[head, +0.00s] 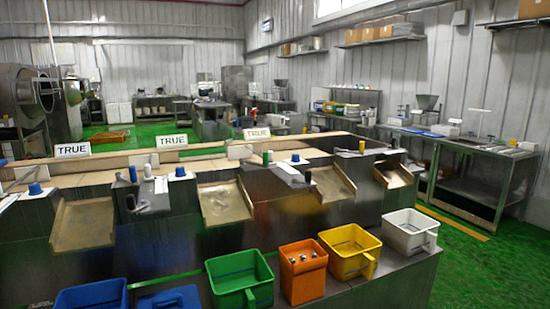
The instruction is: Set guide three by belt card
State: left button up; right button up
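Three white cards reading TRUE stand along the back edge of the long belt (95,180): a left card (72,149), a middle card (171,140) and a right card (256,133). Pale guide-like plates (240,152) stand on or beside the belt. Along its front are a blue knob (35,188), another blue knob (180,172), a blue-topped handle (132,174), a white handle (147,171), a green-topped handle (267,158) and a yellow-topped handle (361,147). I cannot tell which guide is number three. Neither of my grippers is in view.
Tan chutes (225,202) slope down from the belt's front. Below stand a green bin (239,280), an orange box (302,272), a yellow bin (349,250), a white bin (409,231) and a blue bin (92,296). Green floor (480,265) lies open at right.

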aim_at(246, 151)
jog(key=z, duration=0.6)
jog(key=i, duration=0.95)
jog(key=z, duration=0.4)
